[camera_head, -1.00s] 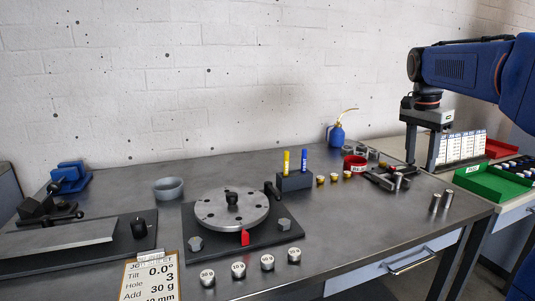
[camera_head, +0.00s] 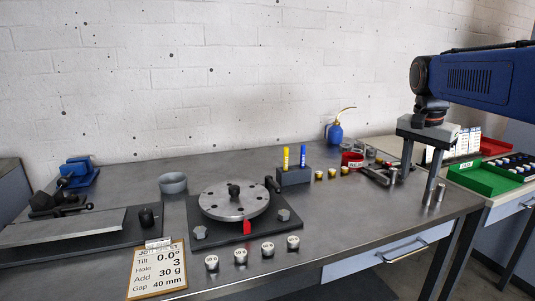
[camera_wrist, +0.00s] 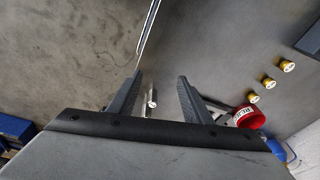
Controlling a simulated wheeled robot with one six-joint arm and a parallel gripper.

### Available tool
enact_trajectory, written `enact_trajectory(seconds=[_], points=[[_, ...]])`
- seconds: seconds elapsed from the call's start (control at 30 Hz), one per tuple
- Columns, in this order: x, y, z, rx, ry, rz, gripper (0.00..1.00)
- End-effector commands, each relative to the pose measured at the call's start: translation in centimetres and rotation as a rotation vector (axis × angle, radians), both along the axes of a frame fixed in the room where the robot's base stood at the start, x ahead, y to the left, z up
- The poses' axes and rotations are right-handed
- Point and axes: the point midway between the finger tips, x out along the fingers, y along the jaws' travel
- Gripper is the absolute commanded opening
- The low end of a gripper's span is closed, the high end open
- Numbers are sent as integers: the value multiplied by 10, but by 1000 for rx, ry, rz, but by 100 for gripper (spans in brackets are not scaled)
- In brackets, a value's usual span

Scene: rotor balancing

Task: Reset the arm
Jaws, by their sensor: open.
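My gripper (camera_head: 417,190) hangs pointing down over the right end of the steel workbench in the head view. Its two fingers are apart, with nothing held between them. The wrist view also shows the open jaws (camera_wrist: 160,78). A small metal cylinder (camera_wrist: 152,98) shows in the gap between the fingers there, standing on the bench below. My blue arm reaches in from the right edge.
A rotor disc (camera_head: 234,201) sits on a dark base mid-bench, with several weights (camera_head: 268,249) in front. A marker block (camera_head: 294,177), brass pieces (camera_head: 332,173) and a red ring (camera_head: 352,160) lie left of my gripper. A green tray (camera_head: 485,179) is on the right. A drawer handle (camera_head: 402,255) juts out in front.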

Motion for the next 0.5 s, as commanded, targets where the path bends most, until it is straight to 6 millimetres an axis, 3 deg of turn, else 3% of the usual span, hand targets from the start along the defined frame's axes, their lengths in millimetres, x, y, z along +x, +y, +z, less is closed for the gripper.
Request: enact_trajectory(seconds=[0.27, 0.5], points=[[-70, 38, -36, -19, -51, 268, 45], [-134, 67, -84, -52, -103, 523, 45]])
